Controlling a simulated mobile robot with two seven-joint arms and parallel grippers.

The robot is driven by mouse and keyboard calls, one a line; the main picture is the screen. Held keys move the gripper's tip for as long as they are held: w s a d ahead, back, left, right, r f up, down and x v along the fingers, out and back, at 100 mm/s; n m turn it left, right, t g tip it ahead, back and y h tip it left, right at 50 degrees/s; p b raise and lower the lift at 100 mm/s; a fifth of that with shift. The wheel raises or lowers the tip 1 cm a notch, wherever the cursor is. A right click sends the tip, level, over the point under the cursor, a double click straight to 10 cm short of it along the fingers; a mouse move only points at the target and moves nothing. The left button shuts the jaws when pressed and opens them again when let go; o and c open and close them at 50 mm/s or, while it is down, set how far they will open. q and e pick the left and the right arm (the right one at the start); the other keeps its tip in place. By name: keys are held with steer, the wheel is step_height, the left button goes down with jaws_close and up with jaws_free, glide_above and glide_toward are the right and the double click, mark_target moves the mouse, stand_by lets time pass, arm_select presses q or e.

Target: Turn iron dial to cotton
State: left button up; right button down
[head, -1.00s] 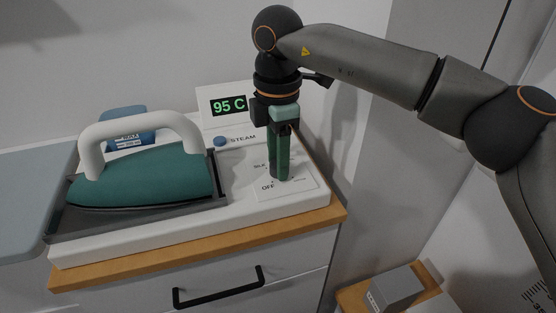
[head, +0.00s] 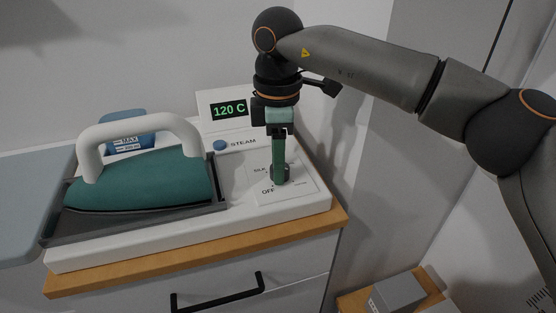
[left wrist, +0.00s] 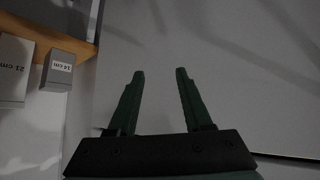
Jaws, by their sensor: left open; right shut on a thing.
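The iron station (head: 240,210) is white, and its display (head: 229,111) reads 120 C in green. Its dial panel (head: 297,196) shows the word OFF and part of another label; the other markings are hidden or too small to read. My right gripper (head: 280,178) points down at the panel and is shut on the dial (head: 285,174), which its fingers mostly hide. The teal iron (head: 145,178) with a white handle rests in its grey cradle at the left. My left gripper (left wrist: 160,85) is open and empty in the left wrist view, away from the station.
A blue water tank (head: 130,140) stands behind the iron. The station rests on a wooden-topped cabinet with a black handle (head: 218,292). A grey box (head: 398,291) is at the lower right.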

steer(key=c, duration=0.5)
jaws_free()
steer(key=shift+c, duration=0.2)
steer(key=shift+o, duration=0.6)
step_height(320, 180, up, 12)
steer(key=p, duration=0.2)
steer(key=shift+r+p, duration=0.25)
steer(key=shift+p, duration=0.05)
